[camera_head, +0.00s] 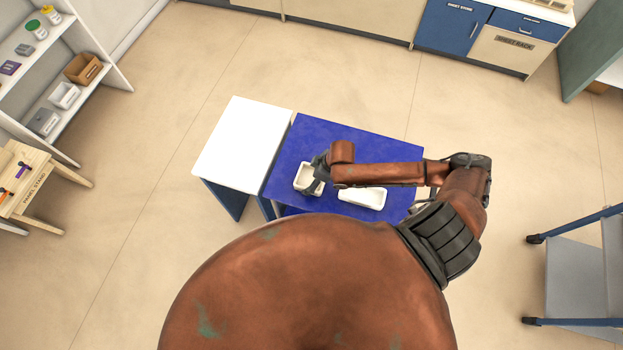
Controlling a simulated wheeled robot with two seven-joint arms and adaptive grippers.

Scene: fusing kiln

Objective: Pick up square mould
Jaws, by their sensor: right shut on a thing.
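A small white square mould (305,181) is on or just above the blue table top (375,142), near its left front part. My right gripper (318,176) is at the mould's right side, shut on it; the arm link above partly hides the fingers. I cannot tell whether the mould is lifted clear of the table. A longer white rectangular mould (362,198) lies on the blue top to the right, below my right forearm. My left gripper is not in view.
A white-topped table (240,140) stands against the blue one on the left and is bare. Shelves (62,70) with boxes and jars are at far left, above a wooden stand (22,178). A grey cart (575,275) is at right. Cabinets line the back.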

